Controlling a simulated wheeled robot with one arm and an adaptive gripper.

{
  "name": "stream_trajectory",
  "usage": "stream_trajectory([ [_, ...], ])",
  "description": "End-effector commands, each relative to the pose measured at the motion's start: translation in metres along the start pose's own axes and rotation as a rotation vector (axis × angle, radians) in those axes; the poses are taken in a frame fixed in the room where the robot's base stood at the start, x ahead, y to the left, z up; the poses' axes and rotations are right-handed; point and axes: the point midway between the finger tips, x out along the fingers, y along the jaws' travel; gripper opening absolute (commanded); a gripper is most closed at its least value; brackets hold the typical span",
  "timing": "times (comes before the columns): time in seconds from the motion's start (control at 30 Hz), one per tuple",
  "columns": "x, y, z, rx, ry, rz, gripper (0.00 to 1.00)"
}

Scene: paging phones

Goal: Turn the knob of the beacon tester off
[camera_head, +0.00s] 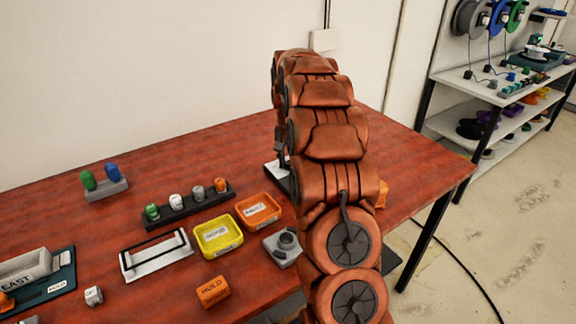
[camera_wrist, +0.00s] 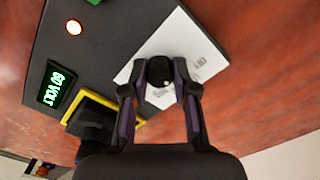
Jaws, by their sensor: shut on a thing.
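The black round knob (camera_wrist: 160,66) with a pale spot stands over this plate. My gripper (camera_wrist: 160,78) is shut on the knob, one finger on each side. In the head view my arm hides most of the tester; a white edge (camera_head: 272,180) shows left of it.
A yellow bin (camera_head: 218,238) and an orange bin (camera_head: 258,211) stand left of my arm. A grey block with a dark round top (camera_head: 284,244) and an orange HOLD block (camera_head: 213,291) are nearer. Bare red table (camera_head: 420,165) shows to the right.

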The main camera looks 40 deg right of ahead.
Motion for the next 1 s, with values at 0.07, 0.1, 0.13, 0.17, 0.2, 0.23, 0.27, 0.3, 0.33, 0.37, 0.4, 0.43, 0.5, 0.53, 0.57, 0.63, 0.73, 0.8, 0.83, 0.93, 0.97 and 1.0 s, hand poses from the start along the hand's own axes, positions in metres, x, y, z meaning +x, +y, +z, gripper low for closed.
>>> stream_trajectory([
  [0.07, 0.0014, -0.0007, -0.0002, -0.072, 0.002, 0.0, 0.0],
  [0.1, 0.0014, -0.0008, 0.0001, -0.111, 0.002, 0.0, 0.0],
  [0.13, 0.0014, -0.0008, 0.0002, -0.138, 0.001, 0.0, 0.0],
  [0.17, 0.0014, -0.0007, 0.0002, -0.166, 0.001, -0.001, 0.0],
  [0.2, 0.0014, -0.0004, 0.0003, -0.204, 0.0, -0.001, 0.0],
  [0.23, 0.0014, -0.0004, 0.0002, -0.232, 0.0, -0.001, 0.0],
  [0.27, 0.0013, -0.0003, 0.0002, -0.261, 0.0, 0.0, 0.0],
  [0.3, 0.0012, -0.0004, 0.0001, -0.299, 0.001, 0.0, 0.0],
  [0.33, 0.0011, -0.0006, 0.0001, -0.328, 0.001, 0.0, 0.0],
  [0.37, 0.001, -0.0008, 0.0001, -0.355, 0.001, 0.0, 0.0],
  [0.4, 0.0009, -0.0009, 0.0001, -0.392, 0.001, 0.0, 0.0],
  [0.43, 0.0008, -0.0008, 0.0, -0.419, 0.002, 0.0, 0.0],
  [0.5, 0.0005, -0.0006, -0.0003, -0.479, 0.002, 0.0, 0.0],
  [0.53, 0.0004, -0.0005, -0.0004, -0.504, 0.002, 0.0, 0.0],
  [0.57, 0.0003, -0.0005, -0.0005, -0.529, 0.003, 0.0, 0.0],
  [0.63, 0.0, -0.0006, -0.0005, -0.581, 0.003, 0.0, 0.0],
  [0.73, -0.0002, -0.0007, -0.0005, -0.647, 0.003, -0.001, 0.0],
  [0.8, -0.0004, -0.0006, -0.0006, -0.687, 0.003, 0.0, 0.0],
  [0.83, -0.0004, -0.0005, -0.0006, -0.701, 0.003, 0.0, 0.0],
  [0.93, -0.0006, -0.0004, -0.0007, -0.744, 0.003, 0.001, 0.0],
  [0.97, -0.0007, -0.0003, -0.0008, -0.754, 0.003, 0.001, 0.0],
  [1.0, -0.0008, -0.0003, -0.0008, -0.766, 0.003, 0.001, 0.0],
])
